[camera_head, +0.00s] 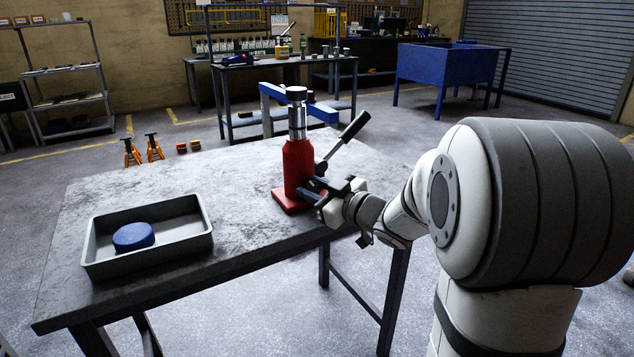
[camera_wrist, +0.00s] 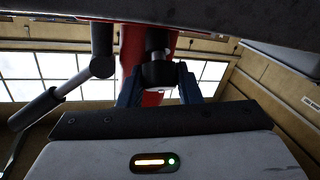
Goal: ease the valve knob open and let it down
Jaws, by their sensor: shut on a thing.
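A red bottle jack (camera_head: 298,165) stands upright on the metal workbench (camera_head: 235,168), its silver ram with a dark cap raised above the red body. Its pump lever with a black grip (camera_head: 353,126) slants up to the right, and shows at the left in the wrist view (camera_wrist: 42,104). My gripper (camera_head: 318,187) is low at the jack's front right side. In the wrist view its blue fingers (camera_wrist: 158,85) are shut on the dark valve knob (camera_wrist: 159,73), with the red body (camera_wrist: 130,42) behind. The knob is mostly hidden in the head view.
A grey tray (camera_head: 207,240) with a blue round pad (camera_head: 133,236) in it lies on the bench to the left. The bench top between tray and jack is clear. A blue steel frame (camera_head: 322,110) stands behind the bench.

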